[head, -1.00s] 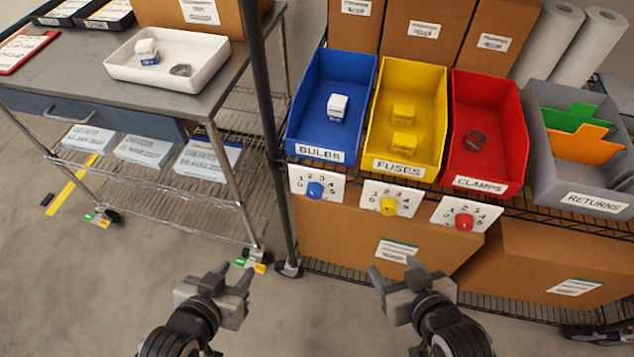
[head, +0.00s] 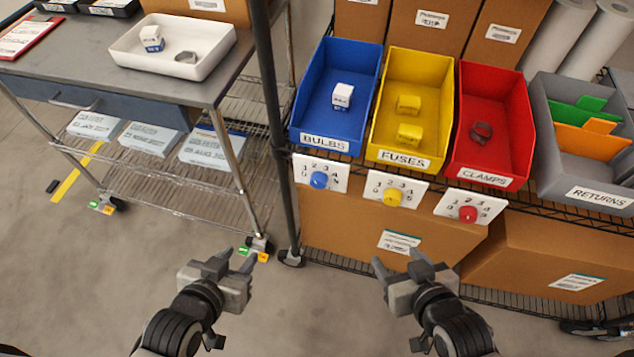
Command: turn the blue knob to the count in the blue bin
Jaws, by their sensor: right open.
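The blue knob (head: 319,180) sits on a white numbered dial plate below the blue bin (head: 350,66) labelled BULBS. The small numbers are hard to read, and I cannot tell which one the knob points at. One small white and blue box (head: 342,96) lies in the blue bin. My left gripper (head: 235,256) is open and empty, low in the view, left of and well below the knob. My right gripper (head: 396,264) is open and empty, below and right of the knob. Neither gripper touches anything.
A yellow bin (head: 376,120) holds two yellow boxes and has a yellow knob (head: 391,197). A red bin (head: 457,110) holds a clamp, above a red knob (head: 467,214). A grey returns bin (head: 545,150) stands right. A dark post (head: 277,130) rises left of the blue bin, beside a cart.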

